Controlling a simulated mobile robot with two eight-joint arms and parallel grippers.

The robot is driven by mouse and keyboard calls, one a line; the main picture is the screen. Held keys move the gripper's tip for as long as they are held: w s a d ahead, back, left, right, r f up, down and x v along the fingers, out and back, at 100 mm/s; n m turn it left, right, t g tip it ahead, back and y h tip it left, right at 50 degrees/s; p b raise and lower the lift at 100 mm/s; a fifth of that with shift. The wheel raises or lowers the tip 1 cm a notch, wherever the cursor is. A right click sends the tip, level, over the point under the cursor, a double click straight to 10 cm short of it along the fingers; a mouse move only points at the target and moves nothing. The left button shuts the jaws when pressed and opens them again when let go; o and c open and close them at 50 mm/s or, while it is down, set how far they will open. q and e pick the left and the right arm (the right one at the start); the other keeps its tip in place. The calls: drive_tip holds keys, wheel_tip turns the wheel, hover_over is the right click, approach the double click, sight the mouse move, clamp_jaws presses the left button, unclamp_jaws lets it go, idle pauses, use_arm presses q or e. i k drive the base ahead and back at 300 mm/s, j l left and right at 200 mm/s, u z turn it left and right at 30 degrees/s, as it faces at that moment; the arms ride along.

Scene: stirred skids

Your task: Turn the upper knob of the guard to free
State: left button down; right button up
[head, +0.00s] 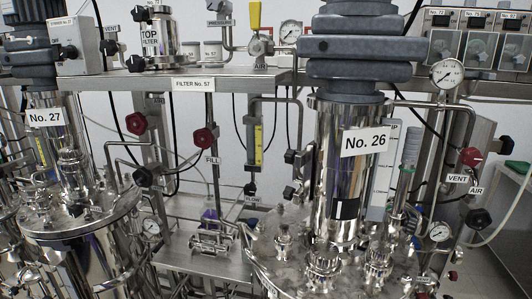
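No part in view is labelled as a guard, so I cannot tell which knob is its upper one. Candidate knobs show in the head view. A dark red knob (136,123) sits on the left pipework, with a black knob (143,177) below it. Another red knob (204,139) is near the FILL label. On the right, a red knob (470,156) sits above the VENT label, with a black knob (478,219) lower down. Their turn positions are too small to read. Neither of my grippers is in view.
Steel vessel No. 26 (342,195) stands right of centre and vessel No. 27 (48,155) at the left. A steel shelf (110,87) labelled FILTER No. 57 crosses behind. A yellow-handled valve (255,16) and several gauges stand above. Pipes and hoses crowd the space.

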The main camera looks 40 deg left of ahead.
sight(289, 156)
drive_tip(key=k+j, duration=0.15)
drive_tip(key=j, duration=0.2)
drive_tip(key=k+j, duration=0.1)
drive_tip(key=j, duration=0.3)
drive_tip(key=k+j, duration=0.15)
drive_tip(key=j, duration=0.2)
drive_tip(key=k+j, duration=0.15)
drive_tip(key=j, duration=0.2)
drive_tip(key=k+j, duration=0.1)
drive_tip(key=j, duration=0.3)
drive_tip(key=z, duration=0.05)
